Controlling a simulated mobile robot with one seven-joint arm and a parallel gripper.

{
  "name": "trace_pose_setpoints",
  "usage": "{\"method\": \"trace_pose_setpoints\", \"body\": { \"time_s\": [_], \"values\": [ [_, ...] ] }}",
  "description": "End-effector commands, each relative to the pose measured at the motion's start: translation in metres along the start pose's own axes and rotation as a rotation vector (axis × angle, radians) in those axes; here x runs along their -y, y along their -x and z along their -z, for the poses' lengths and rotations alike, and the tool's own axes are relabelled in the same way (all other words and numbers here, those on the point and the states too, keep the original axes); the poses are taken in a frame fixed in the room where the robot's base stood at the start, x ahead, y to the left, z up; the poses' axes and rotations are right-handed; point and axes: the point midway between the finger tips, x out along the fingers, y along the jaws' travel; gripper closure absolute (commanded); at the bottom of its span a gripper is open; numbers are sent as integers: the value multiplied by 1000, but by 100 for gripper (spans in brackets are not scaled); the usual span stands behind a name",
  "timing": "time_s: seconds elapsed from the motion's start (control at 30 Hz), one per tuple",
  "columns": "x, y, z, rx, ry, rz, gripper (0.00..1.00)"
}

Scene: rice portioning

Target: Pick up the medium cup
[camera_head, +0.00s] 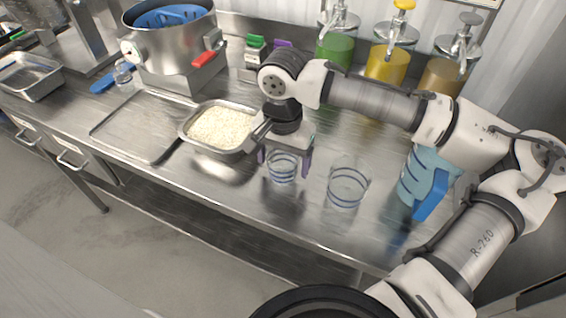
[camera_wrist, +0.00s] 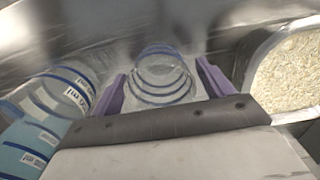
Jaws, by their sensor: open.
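A clear cup with blue bands (camera_head: 282,166) stands upright on the steel counter. It looks like the medium cup, smaller than the clear blue-banded cup (camera_head: 347,188) to its right. My gripper (camera_head: 285,158) is open, with one purple finger on each side of the medium cup. In the wrist view the medium cup (camera_wrist: 163,84) sits between the two spread fingers (camera_wrist: 161,76), with a gap showing on each side. The larger cup (camera_wrist: 72,88) is at the left there.
A metal pan of rice (camera_head: 222,128) lies just left of my gripper and also shows in the wrist view (camera_wrist: 290,75). A blue-handled pitcher (camera_head: 418,178) stands at the right. Sauce dispensers (camera_head: 387,62) line the back. A flat tray (camera_head: 145,125) and a rice pot (camera_head: 172,50) are farther left.

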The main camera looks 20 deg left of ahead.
Motion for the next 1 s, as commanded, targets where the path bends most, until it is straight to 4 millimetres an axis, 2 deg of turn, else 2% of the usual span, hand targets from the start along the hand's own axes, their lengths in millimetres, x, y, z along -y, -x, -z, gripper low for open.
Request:
{"method": "trace_pose_setpoints", "body": {
  "time_s": [0.1,0.3,0.67,0.87,1.0],
  "values": [
    [0,-7,0,0,0,0,20],
    [0,-8,0,0,0,1,20],
    [0,-7,0,0,0,1,68],
    [0,-7,0,0,0,1,68],
    [1,1,0,-2,-1,2,68]
  ]
}}
